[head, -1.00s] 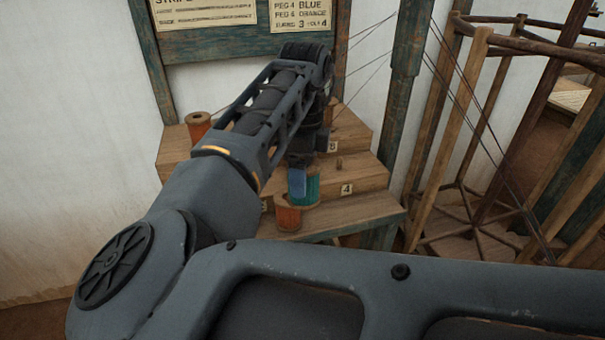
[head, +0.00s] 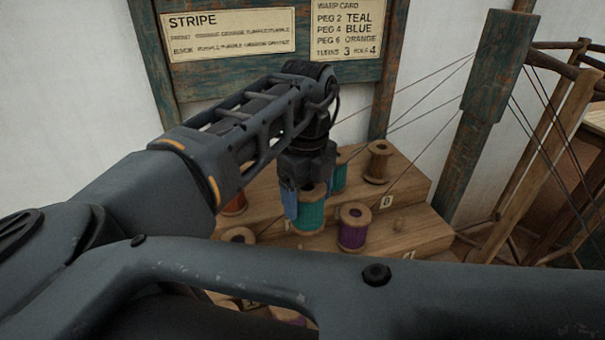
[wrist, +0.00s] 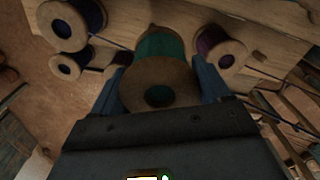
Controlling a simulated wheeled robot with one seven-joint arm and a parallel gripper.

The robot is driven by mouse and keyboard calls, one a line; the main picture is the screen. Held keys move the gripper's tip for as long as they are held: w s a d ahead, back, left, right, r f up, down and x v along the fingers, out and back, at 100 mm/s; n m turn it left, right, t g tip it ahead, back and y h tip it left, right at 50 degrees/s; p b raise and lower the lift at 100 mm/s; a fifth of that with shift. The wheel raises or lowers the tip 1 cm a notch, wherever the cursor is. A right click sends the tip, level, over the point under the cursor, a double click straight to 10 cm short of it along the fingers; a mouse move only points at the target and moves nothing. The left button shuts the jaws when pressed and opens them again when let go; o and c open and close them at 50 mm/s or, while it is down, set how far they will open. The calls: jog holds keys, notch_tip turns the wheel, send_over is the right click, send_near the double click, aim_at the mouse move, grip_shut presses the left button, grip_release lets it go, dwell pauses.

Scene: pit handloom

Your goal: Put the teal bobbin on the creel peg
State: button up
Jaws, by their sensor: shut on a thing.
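My gripper (head: 304,203) is shut on a teal bobbin (head: 309,214), with its blue fingers on either side. In the wrist view the held bobbin (wrist: 158,50) shows between the two fingers, its pale round end with a dark hole facing the camera. The bobbin is over the stepped wooden creel (head: 415,190); I cannot tell whether it touches the step. A second teal bobbin (head: 341,176) stands just behind my gripper. The peg under the held bobbin, if any, is hidden.
A purple bobbin (head: 354,228) stands close to the right of the held one. An orange bobbin (head: 234,203) is at left and a bare wooden spool (head: 378,162) behind. A warp card (head: 345,30) hangs above; threads run to a post (head: 500,65) at right.

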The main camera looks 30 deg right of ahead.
jog(key=shift+w+a+b, duration=0.45)
jog(key=shift+w+a, duration=0.05)
jog(key=shift+a, duration=0.35)
jog(key=shift+s+f+b, duration=0.1)
jog(key=shift+f+b, duration=2.1)
jog(key=shift+f, duration=0.9)
jog(key=shift+f+b, duration=0.3)
jog(key=shift+f, duration=0.35)
jog(key=c, duration=0.3)
jog(key=shift+f, duration=0.35)
jog(key=shift+d+f+b, duration=0.1)
jog(key=shift+f+b, duration=0.35)
jog(key=shift+f, duration=0.25)
jog(key=o, duration=1.4)
jog(key=shift+d, duration=0.1)
